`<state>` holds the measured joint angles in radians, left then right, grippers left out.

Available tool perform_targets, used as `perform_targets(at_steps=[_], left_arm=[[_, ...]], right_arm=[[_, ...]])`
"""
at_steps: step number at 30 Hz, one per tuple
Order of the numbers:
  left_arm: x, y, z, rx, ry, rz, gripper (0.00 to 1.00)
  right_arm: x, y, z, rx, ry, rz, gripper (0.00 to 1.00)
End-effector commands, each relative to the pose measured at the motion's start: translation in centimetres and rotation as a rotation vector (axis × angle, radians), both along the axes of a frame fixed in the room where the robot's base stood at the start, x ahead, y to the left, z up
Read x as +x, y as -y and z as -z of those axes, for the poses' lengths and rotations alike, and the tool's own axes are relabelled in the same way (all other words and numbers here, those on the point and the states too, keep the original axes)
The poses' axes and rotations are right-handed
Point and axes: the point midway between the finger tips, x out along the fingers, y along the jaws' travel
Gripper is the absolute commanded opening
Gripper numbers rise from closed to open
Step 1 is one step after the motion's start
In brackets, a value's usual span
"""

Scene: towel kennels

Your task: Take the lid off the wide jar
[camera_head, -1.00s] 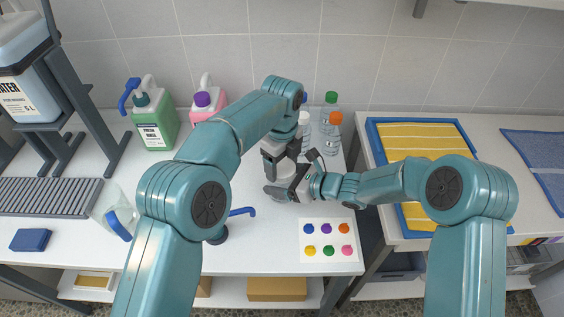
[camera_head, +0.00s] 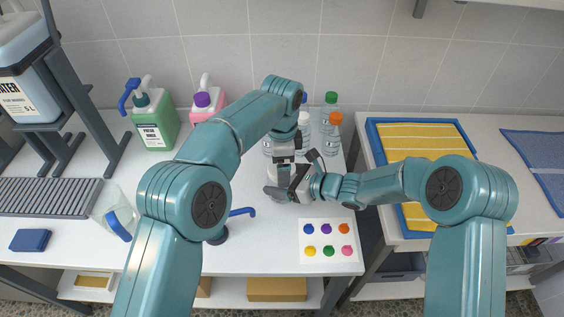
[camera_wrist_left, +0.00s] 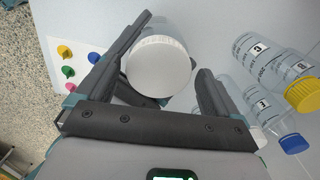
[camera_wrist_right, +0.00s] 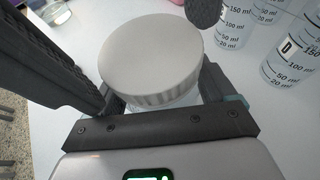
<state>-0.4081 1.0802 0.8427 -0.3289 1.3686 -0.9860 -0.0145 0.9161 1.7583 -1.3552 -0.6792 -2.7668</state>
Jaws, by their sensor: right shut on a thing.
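The wide jar (camera_wrist_left: 172,27) is clear and has a broad white ribbed lid (camera_wrist_right: 150,52). The lid also shows in the left wrist view (camera_wrist_left: 158,68), between my left fingers, and is on the jar. My right gripper (camera_head: 279,190) is shut on the jar below the lid, coming from the right in the head view. My left gripper (camera_head: 283,168) is above the jar, fingers open and spread on either side of the lid; I cannot tell whether they touch it. In the head view the grippers hide most of the jar.
Clear bottles, one with an orange cap (camera_head: 335,119) and one with a green cap (camera_head: 331,98), stand close behind the jar. A card with colored knobs (camera_head: 328,240) lies in front right. A green jug (camera_head: 155,122) and pink jug (camera_head: 208,101) stand at the back left.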

Motion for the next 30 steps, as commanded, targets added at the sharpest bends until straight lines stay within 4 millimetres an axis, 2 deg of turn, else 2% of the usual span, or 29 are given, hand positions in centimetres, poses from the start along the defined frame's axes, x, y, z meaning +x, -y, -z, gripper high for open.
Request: perform_targets(at_steps=[5, 12, 18, 20, 30], left_arm=[[-0.1, 0.2, -0.7, -0.002, -0.002, 0.002, 0.99], [-0.1, 0.2, -3.9, -0.002, -0.001, 0.002, 0.99], [-0.2, 0.1, -4.5, 0.000, -0.005, 0.040, 0.96], [-0.3, 0.0, -4.5, 0.004, -0.011, 0.107, 0.96], [-0.4, -0.5, -6.8, 0.004, -0.023, 0.734, 0.96]], right_arm=[[0.1, 0.0, 0.0, 0.000, 0.000, 0.002, 0.00], [0.1, 0.0, 0.0, 0.000, 0.001, 0.002, 0.00], [0.1, 0.0, 0.0, 0.000, 0.001, 0.002, 0.00], [0.1, 0.0, 0.0, 0.000, 0.001, 0.002, 0.00], [0.1, 0.0, 0.0, 0.001, 0.001, 0.001, 0.00]])
